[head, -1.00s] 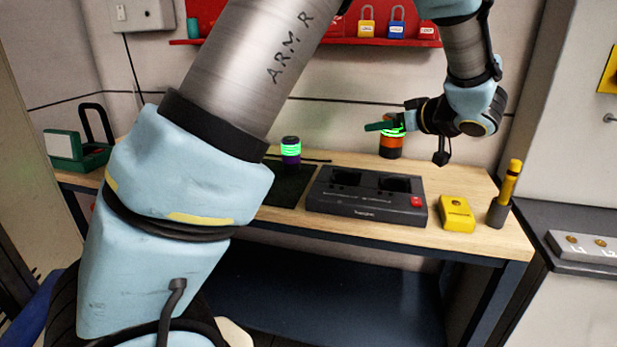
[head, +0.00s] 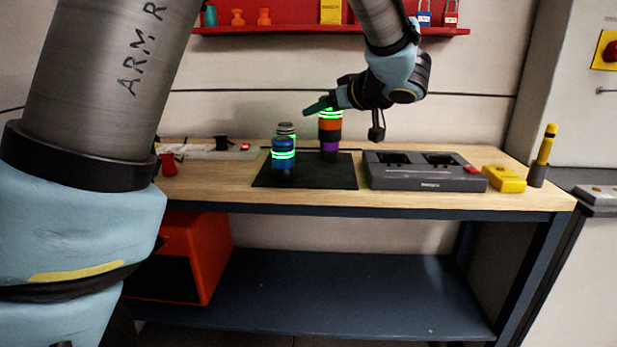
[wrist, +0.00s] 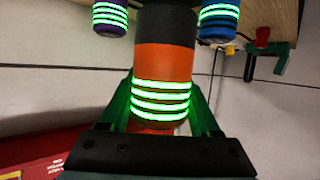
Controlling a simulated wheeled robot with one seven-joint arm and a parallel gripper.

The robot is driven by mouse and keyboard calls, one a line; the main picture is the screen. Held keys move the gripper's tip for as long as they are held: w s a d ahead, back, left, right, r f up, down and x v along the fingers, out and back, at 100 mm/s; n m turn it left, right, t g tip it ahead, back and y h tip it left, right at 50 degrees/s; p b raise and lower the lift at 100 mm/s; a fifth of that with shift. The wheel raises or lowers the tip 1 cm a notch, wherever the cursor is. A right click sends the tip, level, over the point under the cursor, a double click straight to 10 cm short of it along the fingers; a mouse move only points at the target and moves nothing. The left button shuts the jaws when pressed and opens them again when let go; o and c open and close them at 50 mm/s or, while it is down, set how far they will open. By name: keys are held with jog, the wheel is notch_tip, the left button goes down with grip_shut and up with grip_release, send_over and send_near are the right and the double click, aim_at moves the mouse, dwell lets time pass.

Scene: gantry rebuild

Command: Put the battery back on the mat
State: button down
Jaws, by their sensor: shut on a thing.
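My gripper (head: 322,109) is shut on an orange battery (head: 329,125) with glowing green bands and a dark lower end. The wrist view shows the battery (wrist: 164,65) between green fingers (wrist: 160,112). In the head view it is upright above the back right part of the black mat (head: 310,180). A purple battery (head: 330,147) shows just below it in the picture; the wrist view shows the purple battery (wrist: 110,18) apart from it. A blue battery (head: 284,152) stands on the mat's left part. A grey-topped battery (head: 287,129) is partly hidden behind it.
A dark charger (head: 420,172) with two bays stands right of the mat. A yellow device (head: 503,179) and a yellow-topped tool in a holder (head: 545,150) are farther right. A red wall rack (head: 290,30) hangs above. The mat's front right part is clear.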

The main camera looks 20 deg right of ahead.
notch_tip(320, 180, down, 9)
jog(key=shift+f, duration=0.1)
dwell(0.4)
jog(key=shift+f, duration=0.2)
jog(key=shift+c, duration=0.6)
grip_release()
jog(key=shift+r, duration=0.15)
jog(key=v, duration=1.2)
jog(key=shift+b, duration=0.3)
jog(key=shift+s, duration=0.15)
